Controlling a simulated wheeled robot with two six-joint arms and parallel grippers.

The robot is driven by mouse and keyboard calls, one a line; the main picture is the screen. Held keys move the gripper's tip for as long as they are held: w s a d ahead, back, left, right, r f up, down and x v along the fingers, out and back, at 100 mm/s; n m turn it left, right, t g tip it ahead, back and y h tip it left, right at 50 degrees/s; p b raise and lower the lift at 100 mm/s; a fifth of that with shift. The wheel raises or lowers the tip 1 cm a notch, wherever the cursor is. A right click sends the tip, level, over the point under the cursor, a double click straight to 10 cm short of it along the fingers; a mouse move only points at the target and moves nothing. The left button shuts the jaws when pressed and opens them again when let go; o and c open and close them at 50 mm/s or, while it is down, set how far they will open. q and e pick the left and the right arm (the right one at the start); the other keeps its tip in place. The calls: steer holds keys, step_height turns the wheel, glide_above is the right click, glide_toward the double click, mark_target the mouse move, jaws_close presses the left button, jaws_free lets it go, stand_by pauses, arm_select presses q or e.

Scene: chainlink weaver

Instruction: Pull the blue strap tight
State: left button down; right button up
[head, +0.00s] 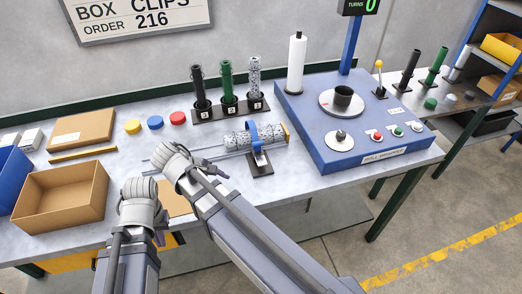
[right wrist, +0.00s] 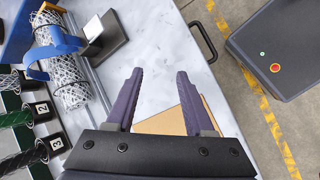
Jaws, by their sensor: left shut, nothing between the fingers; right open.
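The blue strap (head: 254,137) loops around a grey chainlink roll (head: 236,138) lying on rails at the middle of the bench. The strap runs down to a small dark stand (head: 260,169) at the roll's front. In the right wrist view the strap (right wrist: 52,42) arches over the roll (right wrist: 68,82) at upper left, beside a pale fitting on the dark stand. My right gripper (right wrist: 160,74) is open and empty, apart from the strap. In the head view my left gripper (head: 139,188) is shut and empty at front left; its fingertips are mostly hidden.
A blue machine (head: 345,151) with buttons and a round plate stands to the right. Numbered posts with rolls (head: 228,86) stand behind the strap. Coloured caps (head: 155,122) and an open cardboard box (head: 60,190) are on the left. Bench room in front of the stand is clear.

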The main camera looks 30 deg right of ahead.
mark_target(264, 141)
steer(key=w+d+f+n+h+b, duration=0.1)
steer(key=w+d+h+b, duration=0.1)
steer(key=d+b, duration=0.1)
steer(key=w+d+f+n+h+b, duration=0.1)
steer(key=w+d+h+b, duration=0.1)
steer(key=d+b, duration=0.1)
steer(key=w+d+f+n+g+h+b, duration=0.1)
steer(key=w+d+h+b, duration=0.1)
steer(key=w+d+b, duration=0.1)
steer(key=shift+w+b, duration=0.1)
steer(key=shift+b, duration=0.65)
steer(key=w+d+h+b, duration=0.1)
steer(key=b, duration=0.1)
steer(key=w+d+r+n+g+h+b, duration=0.1)
steer(key=b, duration=0.1)
steer(key=w+d+r+n+g+h+b, duration=0.1)
steer(key=h+b, duration=0.1)
steer(key=shift+d, duration=0.35)
steer(key=shift+w+d+r+g+h+b, duration=0.2)
steer(key=shift+w+r+g+h+b, duration=0.1)
steer(key=shift+r+g+h+b, duration=0.15)
steer(key=shift+d, duration=0.1)
steer(key=shift+n, duration=0.3)
steer(key=shift+x, duration=3.85)
steer(key=shift+c, duration=0.2)
jaws_close()
